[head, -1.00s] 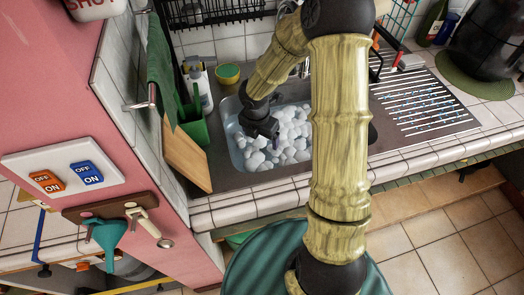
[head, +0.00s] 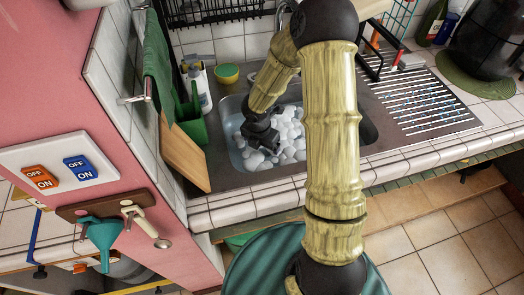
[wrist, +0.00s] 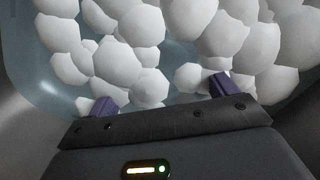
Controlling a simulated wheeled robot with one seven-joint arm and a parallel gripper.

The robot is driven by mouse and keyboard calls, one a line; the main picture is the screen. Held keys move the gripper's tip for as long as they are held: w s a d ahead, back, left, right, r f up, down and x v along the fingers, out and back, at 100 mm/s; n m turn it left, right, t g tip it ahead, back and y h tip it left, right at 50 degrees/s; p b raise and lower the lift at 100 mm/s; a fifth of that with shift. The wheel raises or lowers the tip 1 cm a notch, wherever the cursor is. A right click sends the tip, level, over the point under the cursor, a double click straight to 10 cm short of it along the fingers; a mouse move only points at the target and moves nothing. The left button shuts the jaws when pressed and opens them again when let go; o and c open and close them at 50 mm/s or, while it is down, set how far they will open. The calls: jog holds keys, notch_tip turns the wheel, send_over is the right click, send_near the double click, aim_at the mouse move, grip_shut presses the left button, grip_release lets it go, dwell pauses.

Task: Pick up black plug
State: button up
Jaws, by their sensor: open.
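My gripper (head: 262,142) is down in the sink basin (head: 228,126), at the near left of a heap of white foam balls. In the wrist view its two purple fingertips (wrist: 162,94) stand wide apart, with white foam balls (wrist: 125,50) in front of them and nothing held between them. I see no black plug in either view; the foam and my arm cover much of the basin.
A wooden board (head: 184,155) and a green holder (head: 190,118) stand left of the basin. Bottles (head: 199,85) and a green-yellow sponge (head: 228,74) are behind it. A drying rack (head: 425,98) lies right. The basin walls surround my gripper closely.

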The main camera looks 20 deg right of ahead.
jog(key=shift+c, duration=0.2)
jog(key=c, duration=1)
notch_tip(320, 180, up, 10)
jog(key=p, duration=0.3)
